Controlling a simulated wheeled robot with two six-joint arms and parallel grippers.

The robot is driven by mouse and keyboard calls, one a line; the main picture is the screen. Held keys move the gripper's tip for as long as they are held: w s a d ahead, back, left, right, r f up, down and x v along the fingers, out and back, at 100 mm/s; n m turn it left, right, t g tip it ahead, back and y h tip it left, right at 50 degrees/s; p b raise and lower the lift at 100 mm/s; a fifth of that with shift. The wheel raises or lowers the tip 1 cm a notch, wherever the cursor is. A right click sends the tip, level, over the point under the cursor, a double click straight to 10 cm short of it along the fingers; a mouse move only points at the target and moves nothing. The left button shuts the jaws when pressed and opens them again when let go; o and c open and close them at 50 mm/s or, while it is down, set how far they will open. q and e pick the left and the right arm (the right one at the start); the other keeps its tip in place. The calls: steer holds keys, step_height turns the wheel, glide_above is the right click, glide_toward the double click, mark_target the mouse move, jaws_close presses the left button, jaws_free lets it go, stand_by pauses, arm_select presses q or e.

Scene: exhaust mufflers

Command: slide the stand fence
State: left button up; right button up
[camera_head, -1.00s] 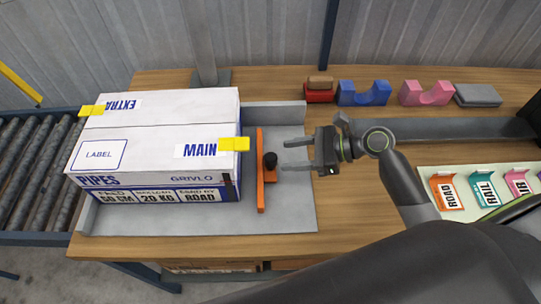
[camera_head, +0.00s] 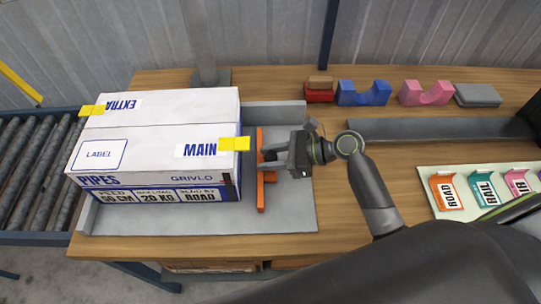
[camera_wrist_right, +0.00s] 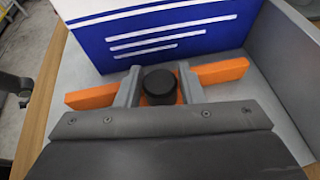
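The stand fence is an upright orange plate (camera_head: 260,192) on the grey stand (camera_head: 290,218), just right of the white and blue box (camera_head: 150,135). It also shows in the right wrist view (camera_wrist_right: 95,95), with a black round knob (camera_wrist_right: 160,82) on an orange block. My right gripper (camera_head: 270,156) comes in from the right at the fence. Its two fingers are on either side of the knob and appear closed on it. A narrow gap of stand floor shows between fence and box. My left gripper is not in view.
The stand has a raised grey wall (camera_head: 275,114) at the back. A roller conveyor (camera_head: 35,165) lies at the left. Red, blue (camera_head: 363,94) and pink (camera_head: 427,93) blocks stand at the back of the table. Coloured cards (camera_head: 447,191) lie at the right.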

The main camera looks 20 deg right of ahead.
jaws_close()
steer(key=shift+w+a+r+p, duration=0.1)
steer(key=shift+a+r+p, duration=0.15)
steer(key=shift+p, duration=0.2)
steer(key=a+p, duration=0.1)
steer(key=a, duration=0.1)
steer(key=shift+w+a+f+p, duration=0.1)
steer(key=shift+w+a+p, duration=0.25)
steer(key=shift+a+f, duration=0.1)
steer(key=shift+a, duration=0.1)
steer(key=shift+f, duration=0.1)
steer(key=shift+o, duration=2.2)
jaws_free()
steer(key=shift+d, duration=0.1)
